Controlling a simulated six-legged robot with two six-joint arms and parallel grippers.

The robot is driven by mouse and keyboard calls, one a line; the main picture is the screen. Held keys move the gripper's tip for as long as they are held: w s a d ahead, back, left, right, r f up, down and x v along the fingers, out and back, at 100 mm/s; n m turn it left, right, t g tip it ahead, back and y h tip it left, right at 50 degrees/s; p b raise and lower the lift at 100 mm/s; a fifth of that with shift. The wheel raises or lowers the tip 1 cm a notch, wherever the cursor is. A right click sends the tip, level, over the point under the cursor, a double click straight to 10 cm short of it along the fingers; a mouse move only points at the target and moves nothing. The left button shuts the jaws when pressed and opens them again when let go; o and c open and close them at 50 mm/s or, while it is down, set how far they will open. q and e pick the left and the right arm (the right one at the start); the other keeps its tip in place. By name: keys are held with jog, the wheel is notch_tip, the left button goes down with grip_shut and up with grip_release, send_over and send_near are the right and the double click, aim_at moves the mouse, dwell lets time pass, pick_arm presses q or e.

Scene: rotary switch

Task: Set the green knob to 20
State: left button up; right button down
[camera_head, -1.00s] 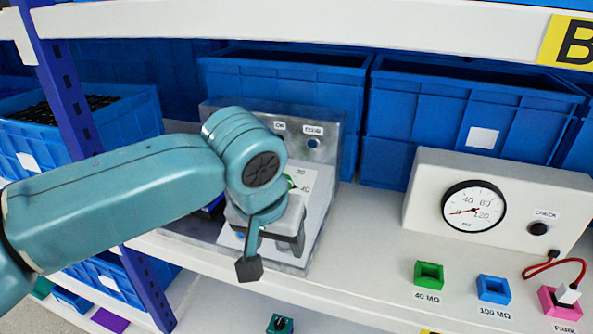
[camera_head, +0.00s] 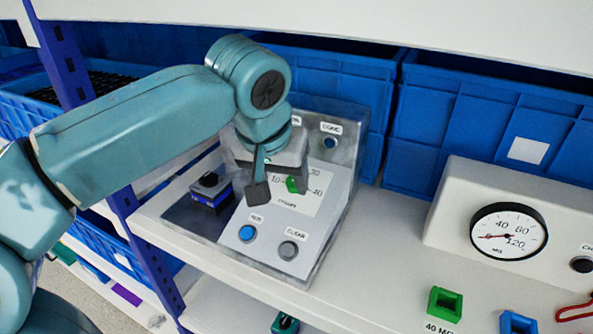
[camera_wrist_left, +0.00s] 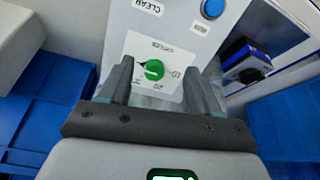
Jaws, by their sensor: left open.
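The green knob (camera_head: 292,184) is on a white dial plate on the sloped face of a grey control box (camera_head: 322,215). In the head view, 10 is left of the knob and 30 and 40 are right of it. In the left wrist view the knob (camera_wrist_left: 153,70) shows between the fingers, its dark pointer mark to the left, away from the 10; the 20 is below it. My left gripper (camera_head: 279,188) is open and empty over the dial, one finger on either side of the knob in view. Contact cannot be told. My right gripper is out of view.
A blue button (camera_head: 247,233) and a grey CLEAR button (camera_head: 289,250) are low on the box. A dark blue-black device (camera_head: 210,190) is in its left bay. A gauge box (camera_head: 509,229) and a green socket (camera_head: 445,304) stand to the right. Blue crates (camera_head: 480,130) stand behind.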

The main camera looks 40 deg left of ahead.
pick_arm(q)
jog(key=w+a, duration=0.1)
jog(key=w, duration=0.1)
jog(key=w+a+p, duration=0.1)
jog(key=w, duration=0.1)
jog(key=shift+a, duration=0.15)
jog(key=x, duration=0.5)
jog(key=shift+w+f+b, duration=0.1)
jog(key=shift+w+b, duration=0.1)
jog(key=shift+b, duration=0.15)
jog(key=c, duration=0.9)
